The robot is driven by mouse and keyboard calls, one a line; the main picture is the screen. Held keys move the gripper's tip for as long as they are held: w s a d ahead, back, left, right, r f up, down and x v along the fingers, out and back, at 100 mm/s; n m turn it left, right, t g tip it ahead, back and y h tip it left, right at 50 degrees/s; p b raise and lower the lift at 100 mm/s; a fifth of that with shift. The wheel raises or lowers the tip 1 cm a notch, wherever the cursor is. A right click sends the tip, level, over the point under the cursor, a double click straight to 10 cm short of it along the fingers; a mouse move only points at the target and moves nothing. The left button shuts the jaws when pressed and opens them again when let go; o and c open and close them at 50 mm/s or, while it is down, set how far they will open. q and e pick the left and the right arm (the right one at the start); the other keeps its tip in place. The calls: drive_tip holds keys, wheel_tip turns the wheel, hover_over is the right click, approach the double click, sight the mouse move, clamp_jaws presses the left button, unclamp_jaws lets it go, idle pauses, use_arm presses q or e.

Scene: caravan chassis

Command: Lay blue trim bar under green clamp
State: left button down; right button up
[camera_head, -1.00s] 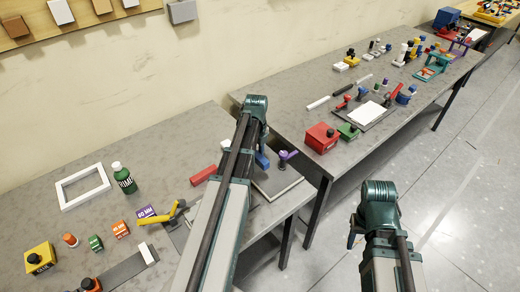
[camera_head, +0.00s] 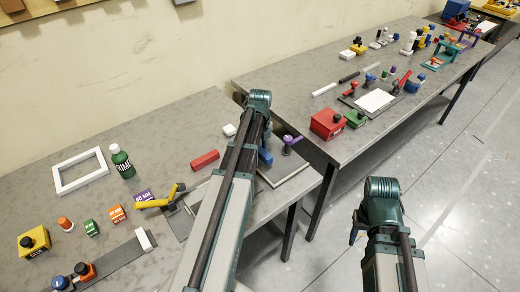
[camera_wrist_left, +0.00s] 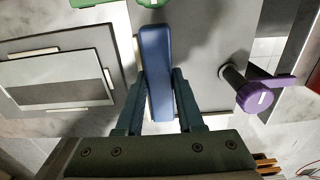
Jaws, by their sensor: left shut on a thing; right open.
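The blue trim bar (camera_wrist_left: 157,65) is between the fingers of my left gripper (camera_wrist_left: 158,88), which is shut on it. In the head view the bar (camera_head: 265,157) shows beside my left forearm, over the near table's right end. The purple-handled clamp (camera_wrist_left: 257,94) is to the right of the bar. It also shows in the head view (camera_head: 291,141). A green part (camera_wrist_left: 155,3), possibly the green clamp, is cut off at the top of the wrist view, just beyond the bar's far end. My right gripper (camera_head: 357,232) is open and empty, apart from the tables.
A framed plate (camera_wrist_left: 60,65) lies left of the bar in the wrist view. A red block (camera_head: 205,160), yellow-handled clamp (camera_head: 160,198), green bottle (camera_head: 122,162) and white frame (camera_head: 80,172) are on the near table. A red box (camera_head: 327,123) stands on the far table.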

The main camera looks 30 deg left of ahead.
use_arm(q)
drive_tip(key=shift+f+b, duration=1.55)
drive_tip(key=shift+f, duration=0.35)
drive_tip(key=c, duration=0.5)
unclamp_jaws()
drive_tip(key=shift+o, duration=0.3)
drive_tip(key=shift+s+r, duration=0.1)
